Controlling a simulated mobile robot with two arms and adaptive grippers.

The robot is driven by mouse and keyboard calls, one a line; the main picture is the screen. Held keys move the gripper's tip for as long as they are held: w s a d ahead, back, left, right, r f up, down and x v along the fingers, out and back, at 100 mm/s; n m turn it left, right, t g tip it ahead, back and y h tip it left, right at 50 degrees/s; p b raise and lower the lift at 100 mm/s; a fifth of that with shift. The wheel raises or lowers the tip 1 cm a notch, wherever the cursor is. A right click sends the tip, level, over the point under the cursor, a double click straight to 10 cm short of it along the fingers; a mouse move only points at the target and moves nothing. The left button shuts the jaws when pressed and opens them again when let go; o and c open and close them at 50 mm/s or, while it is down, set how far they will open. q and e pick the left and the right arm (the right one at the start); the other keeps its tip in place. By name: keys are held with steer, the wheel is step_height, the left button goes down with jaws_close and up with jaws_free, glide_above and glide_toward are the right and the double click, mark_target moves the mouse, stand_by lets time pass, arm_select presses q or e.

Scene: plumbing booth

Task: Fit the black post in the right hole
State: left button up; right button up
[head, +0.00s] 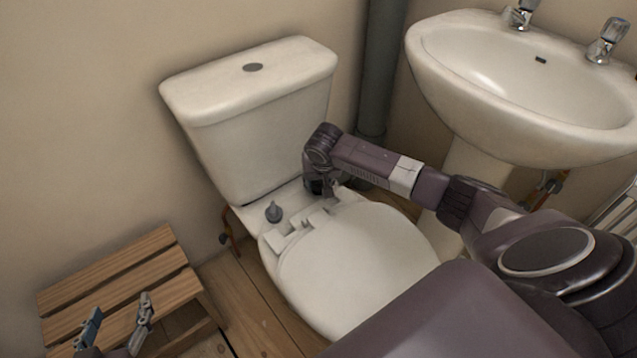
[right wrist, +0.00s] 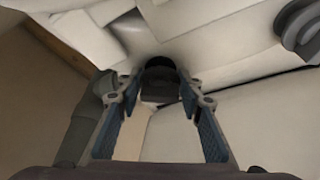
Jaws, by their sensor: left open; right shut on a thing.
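The white toilet (head: 350,260) stands against the wall, its lid down. A dark grey post (head: 274,211) stands upright on the ledge behind the lid, on the left; a grey ringed part at the top right of the right wrist view (right wrist: 300,28) looks like the same post. My right gripper (head: 322,188) is low over the right side of that ledge, shut on the black post (right wrist: 160,82), which shows between its fingertips in the right wrist view. The right hole is hidden, so I cannot tell whether the post is in it. My left gripper (head: 118,322) is open and empty.
The cistern (head: 250,120) rises close behind my right gripper. A grey pipe (head: 380,70) and the washbasin (head: 530,90) stand to the right. A slatted wooden stool (head: 120,275) is at the lower left, by my left gripper.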

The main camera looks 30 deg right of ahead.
arm_select(q)
steer(key=shift+s+a+f, duration=0.1)
steer(key=shift+s+f, duration=0.2)
steer(key=shift+f, duration=0.15)
arm_select(e)
steer(key=shift+d, duration=0.1)
arm_select(q)
steer(key=shift+s+a+f+g, duration=0.1)
steer(key=shift+s+f+g, duration=0.1)
steer(key=shift+g, duration=0.2)
steer(key=shift+s+a+f, duration=0.1)
steer(key=shift+f, duration=0.1)
steer(key=shift+s+a+f+g+y+p, duration=0.3)
steer(key=shift+s+f+g+p, duration=0.1)
steer(key=shift+s+f+g, duration=0.25)
arm_select(e)
steer(key=shift+f, duration=0.1)
stand_by(0.3)
arm_select(q)
steer(key=shift+s+f, duration=0.25)
arm_select(e)
steer(key=shift+d, duration=0.1)
arm_select(q)
steer(key=shift+s+a+f, duration=0.1)
steer(key=shift+f, duration=0.05)
steer(key=shift+s+f+g, duration=0.15)
steer(key=shift+s+g, duration=0.05)
steer(key=shift+g, duration=0.05)
